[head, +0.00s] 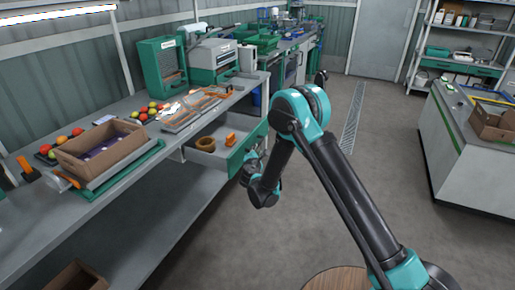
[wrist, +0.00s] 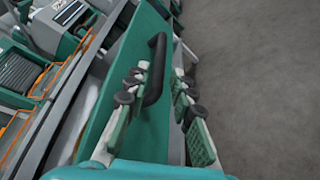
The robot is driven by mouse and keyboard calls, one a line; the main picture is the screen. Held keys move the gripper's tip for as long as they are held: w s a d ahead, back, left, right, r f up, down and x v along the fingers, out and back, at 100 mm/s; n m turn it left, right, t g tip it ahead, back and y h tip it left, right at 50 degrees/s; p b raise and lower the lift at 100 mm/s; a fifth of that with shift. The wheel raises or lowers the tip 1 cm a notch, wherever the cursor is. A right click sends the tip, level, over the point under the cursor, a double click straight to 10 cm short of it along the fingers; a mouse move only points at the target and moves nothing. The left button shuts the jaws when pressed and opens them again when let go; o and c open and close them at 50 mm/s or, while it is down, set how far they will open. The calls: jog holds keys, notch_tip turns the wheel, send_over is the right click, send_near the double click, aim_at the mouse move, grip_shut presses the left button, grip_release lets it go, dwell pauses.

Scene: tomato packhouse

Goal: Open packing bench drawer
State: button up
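The packing bench drawer (head: 228,160) is pulled out from under the bench top. Its green front shows in the wrist view (wrist: 120,75), with a black bar handle (wrist: 156,68) standing off it. A brown ring-shaped roll (head: 206,143) and an orange item (head: 231,139) lie inside the drawer. My gripper (wrist: 164,78) is at the drawer front, its two fingers spread apart. The handle lies between the fingers, nearer the left one; I cannot tell whether they touch. In the head view, my arm partly hides the drawer front and the fingertips.
The bench (head: 110,180) carries a cardboard box (head: 101,150), tomatoes (head: 152,108) and green machines (head: 161,66) along the wall. A lower shelf runs beneath it. A white counter (head: 460,150) with a box stands at right.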

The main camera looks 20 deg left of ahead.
jog(key=v, duration=0.3)
jog(key=shift+s, duration=0.25)
